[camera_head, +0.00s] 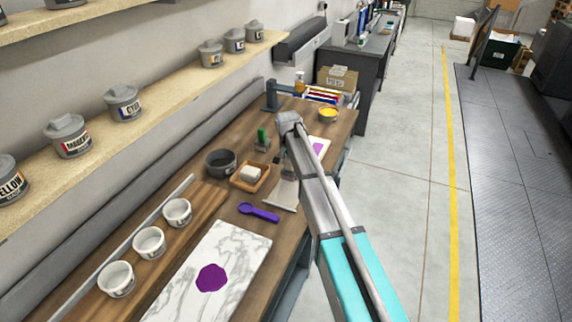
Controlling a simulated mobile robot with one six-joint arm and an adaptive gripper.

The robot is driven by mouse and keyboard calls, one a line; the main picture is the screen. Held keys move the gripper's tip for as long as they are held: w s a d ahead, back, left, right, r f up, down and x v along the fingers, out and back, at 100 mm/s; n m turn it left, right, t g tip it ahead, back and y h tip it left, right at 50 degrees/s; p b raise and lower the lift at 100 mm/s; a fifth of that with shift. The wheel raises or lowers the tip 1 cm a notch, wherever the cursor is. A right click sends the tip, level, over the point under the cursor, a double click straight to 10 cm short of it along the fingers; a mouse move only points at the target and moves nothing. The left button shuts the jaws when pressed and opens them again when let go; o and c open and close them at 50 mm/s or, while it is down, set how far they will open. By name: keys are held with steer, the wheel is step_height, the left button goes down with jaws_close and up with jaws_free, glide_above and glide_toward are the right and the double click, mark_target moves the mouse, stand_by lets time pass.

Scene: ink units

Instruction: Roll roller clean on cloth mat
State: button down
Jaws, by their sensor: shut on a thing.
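My arm reaches in from the lower right, and its far joint (289,120) is over the workbench. My gripper does not show clearly; the arm hides that area, so I cannot see what is between its jaws. I cannot make out a roller for certain. A pale sheet with a purple patch (319,146) lies beyond the arm, partly covered by it; I cannot tell whether it is the cloth mat. A white marble slab (236,247) bears a purple ink patch (211,278) near the front of the bench.
A purple spoon-shaped tool (258,212), a wooden tray (263,184) with a white block, a dark bowl (220,165) and a grey flat-ended tool (282,196) lie close to the arm. Three white cups (149,242) stand left. A yellow-filled bowl (328,115) is farther back.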

mark_target(289, 172)
steer(key=s+a+r+p, duration=0.1)
steer(key=s+r+p, duration=0.1)
steer(key=s, duration=0.3)
steer(key=shift+s+a+r, duration=0.15)
steer(key=shift+a+r, duration=0.1)
steer(key=shift+a, duration=0.05)
steer(key=shift+f, duration=0.15)
steer(key=shift+f+b, duration=2.75)
steer(key=shift+b, duration=0.15)
steer(key=shift+f+b, duration=0.6)
steer(key=shift+w+d+r, duration=0.1)
steer(key=shift+w+d, duration=0.25)
steer(key=shift+w, duration=0.5)
steer(key=shift+w+d+r, duration=0.1)
steer(key=shift+w+d, duration=0.2)
steer(key=shift+w, duration=0.5)
steer(key=shift+w+f, duration=0.1)
steer(key=shift+w, duration=0.05)
